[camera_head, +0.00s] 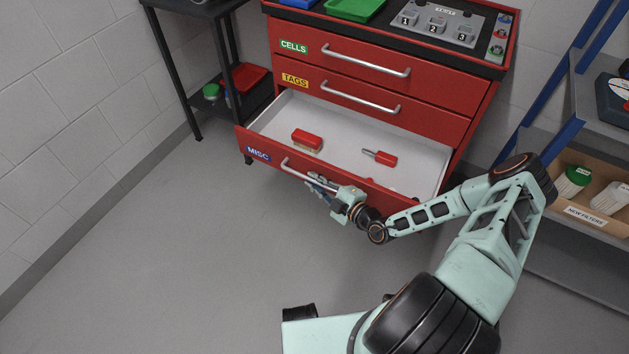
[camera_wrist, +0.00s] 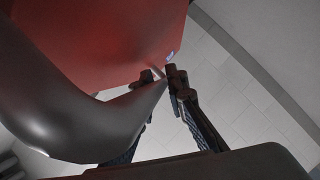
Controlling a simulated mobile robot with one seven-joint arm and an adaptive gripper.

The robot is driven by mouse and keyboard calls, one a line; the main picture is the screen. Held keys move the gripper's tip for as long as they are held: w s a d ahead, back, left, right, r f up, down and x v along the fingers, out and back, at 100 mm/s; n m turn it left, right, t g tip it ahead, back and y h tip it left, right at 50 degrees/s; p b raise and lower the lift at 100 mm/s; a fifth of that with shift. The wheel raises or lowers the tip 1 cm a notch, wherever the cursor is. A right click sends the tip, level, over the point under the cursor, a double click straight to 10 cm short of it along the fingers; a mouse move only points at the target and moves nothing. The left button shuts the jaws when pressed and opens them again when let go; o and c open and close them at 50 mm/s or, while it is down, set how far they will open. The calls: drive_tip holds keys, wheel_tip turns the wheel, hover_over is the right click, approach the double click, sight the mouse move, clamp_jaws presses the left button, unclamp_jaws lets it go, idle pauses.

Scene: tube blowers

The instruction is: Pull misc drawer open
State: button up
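The misc drawer (camera_head: 259,154), red with a blue MISC label at its left, stands pulled well out of the red cabinet (camera_head: 390,42). Its pale inside shows. Its bar handle (camera_head: 300,168) runs along the front; the right part is hidden behind my gripper and arm. My gripper (camera_head: 321,185) is at the handle. In the wrist view the handle (camera_wrist: 85,125) is a large dark bar running in between the two fingertips (camera_wrist: 165,77), which are close together around it. The red drawer front (camera_wrist: 100,40) fills the upper left there.
A red-backed brush (camera_head: 307,140) and a red-handled tool (camera_head: 380,156) lie in the drawer. The CELLS (camera_head: 367,62) and TAGS (camera_head: 360,97) drawers above are shut. A blue-framed shelf (camera_head: 570,125) stands right, a black stand (camera_head: 170,65) left. Floor in front is clear.

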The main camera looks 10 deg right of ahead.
drive_tip(key=shift+o, duration=1.4)
drive_tip(key=v, duration=1.2)
drive_tip(key=shift+r, duration=0.1)
